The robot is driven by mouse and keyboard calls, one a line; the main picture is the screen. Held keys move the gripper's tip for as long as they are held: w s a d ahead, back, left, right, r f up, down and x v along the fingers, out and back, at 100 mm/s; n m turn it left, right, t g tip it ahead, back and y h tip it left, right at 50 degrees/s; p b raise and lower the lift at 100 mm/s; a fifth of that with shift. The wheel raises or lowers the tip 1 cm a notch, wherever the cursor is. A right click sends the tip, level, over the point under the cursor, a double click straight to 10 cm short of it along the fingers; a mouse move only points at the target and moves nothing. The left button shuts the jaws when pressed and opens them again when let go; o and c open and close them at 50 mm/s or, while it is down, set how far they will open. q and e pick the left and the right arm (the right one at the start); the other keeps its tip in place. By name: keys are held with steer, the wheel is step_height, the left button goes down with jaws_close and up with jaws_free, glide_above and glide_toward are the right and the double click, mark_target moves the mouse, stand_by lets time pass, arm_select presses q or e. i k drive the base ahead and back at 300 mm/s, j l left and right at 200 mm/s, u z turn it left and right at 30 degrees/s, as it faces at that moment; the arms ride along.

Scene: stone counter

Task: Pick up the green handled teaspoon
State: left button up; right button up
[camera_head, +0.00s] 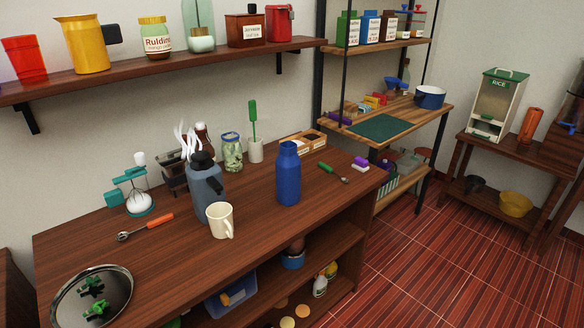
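A small spoon with a green handle (327,168) lies on the dark wooden counter (265,230), near its right end. Its metal bowl points to the right and towards the front edge. It lies to the right of a blue bottle (288,175), apart from it. A purple and white block (360,163) lies just to its right. Another spoon with an orange handle (158,221) lies on the left part of the counter. Neither of my grippers shows in the head view.
A dark jug (206,190) and cream mug (220,221) stand mid-counter. Behind are a glass jar (232,152), a cup (255,150) holding a green-handled tool, and a wooden box (303,144). A round tray (66,285) lies front left.

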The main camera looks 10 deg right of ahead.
mark_target(322, 165)
steer(key=i+l+u, duration=0.15)
steer(key=u, duration=0.3)
steer(key=i+l+u, duration=0.1)
steer(key=l+u, duration=0.75)
steer(key=i+j, duration=0.05)
